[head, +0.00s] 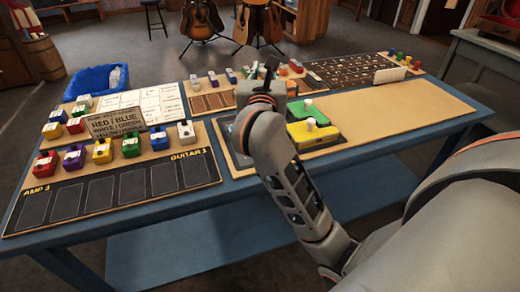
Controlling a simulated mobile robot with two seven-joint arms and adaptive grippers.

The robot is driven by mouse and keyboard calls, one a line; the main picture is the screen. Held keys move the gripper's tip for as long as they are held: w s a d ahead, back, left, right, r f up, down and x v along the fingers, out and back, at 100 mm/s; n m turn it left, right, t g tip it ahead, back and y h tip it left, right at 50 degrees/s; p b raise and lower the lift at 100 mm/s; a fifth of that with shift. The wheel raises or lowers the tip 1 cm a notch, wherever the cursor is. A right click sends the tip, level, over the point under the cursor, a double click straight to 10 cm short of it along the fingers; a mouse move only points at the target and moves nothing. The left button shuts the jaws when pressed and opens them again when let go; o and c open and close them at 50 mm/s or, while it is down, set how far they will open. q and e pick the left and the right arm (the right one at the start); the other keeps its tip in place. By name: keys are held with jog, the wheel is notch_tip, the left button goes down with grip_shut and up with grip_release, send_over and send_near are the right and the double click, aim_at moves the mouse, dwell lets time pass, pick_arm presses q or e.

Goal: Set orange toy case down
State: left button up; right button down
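My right arm reaches in from the right over the blue table (240,196). My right gripper (268,68) is over the middle of the table near the back rows of small cases. Its dark fingers are seen partly from behind, and the wrist hides what lies between or under them. A small orange-brown patch (291,88) shows just right of the wrist; I cannot tell if it is the orange toy case or if it is held. No other clearly orange case stands out. My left gripper is not in view.
Several coloured cases stand on the left board, such as a yellow one (102,151). A black strip (110,191) with empty slots lies in front. Green (308,107) and yellow (312,135) blocks sit right of my arm. A bare tan mat (400,108) lies at right; a blue bin (95,82) is at back left.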

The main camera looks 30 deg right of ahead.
notch_tip(320, 180, down, 20)
jog(key=b, duration=0.5)
jog(key=shift+r, duration=0.25)
jog(key=shift+f, duration=0.35)
jog(key=c, duration=1.8)
grip_release()
jog(key=shift+c, duration=0.2)
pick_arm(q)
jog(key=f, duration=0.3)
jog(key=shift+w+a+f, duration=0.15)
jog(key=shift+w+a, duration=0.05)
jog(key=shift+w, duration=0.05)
pick_arm(e)
jog(key=shift+r, duration=0.1)
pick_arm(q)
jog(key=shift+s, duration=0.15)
